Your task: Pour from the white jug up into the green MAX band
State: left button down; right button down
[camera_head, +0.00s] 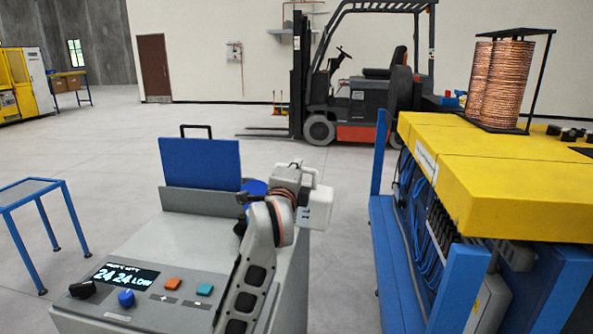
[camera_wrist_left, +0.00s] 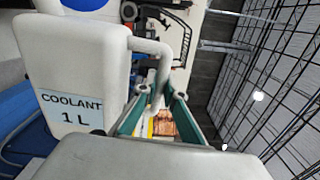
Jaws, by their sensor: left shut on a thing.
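The white jug (camera_head: 318,208) hangs at my left gripper (camera_head: 300,183), above the right side of the grey console. In the left wrist view, the jug (camera_wrist_left: 78,50) fills the upper left, with a label reading "COOLANT 1 L". My left gripper (camera_wrist_left: 158,108) is shut on the jug's handle, which passes between the teal fingers. The jug looks about upright in the head view; its contents are hidden. A round blue part (camera_head: 254,187) shows partly behind my wrist. I cannot see a green MAX band. My right gripper is out of view.
A yellow-topped machine (camera_head: 480,170) with copper coils (camera_head: 505,85) stands right. A blue-framed table (camera_head: 30,195) is at left.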

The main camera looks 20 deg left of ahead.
pick_arm(q)
jog(key=shift+a+r, duration=0.25)
jog(key=shift+r, duration=0.1)
dwell(0.7)
jog(key=shift+d, duration=0.1)
